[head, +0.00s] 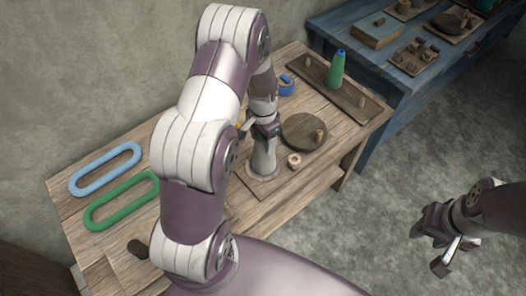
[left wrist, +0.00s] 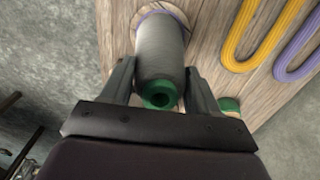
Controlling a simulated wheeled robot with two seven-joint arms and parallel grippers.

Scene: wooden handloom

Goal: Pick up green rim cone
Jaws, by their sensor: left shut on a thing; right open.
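A grey cone with a green rim (left wrist: 160,93) at its near end is between the two fingers of my left gripper (left wrist: 162,85) in the left wrist view. The fingers are shut on its sides. In the head view the pale grey cone (head: 263,158) hangs or stands upright below my left gripper (head: 263,129), over a board on the wooden table. I cannot tell whether its base touches the board. My right gripper (head: 438,245) is open and empty over the floor, away from the table.
A green cone with a blue tip (head: 336,70) stands on a pegged board at the back. A round dark disc (head: 303,132) and a small wooden ring (head: 294,160) lie nearby. Blue (head: 105,168) and green loops (head: 121,201) lie left. A blue table (head: 385,85) stands behind.

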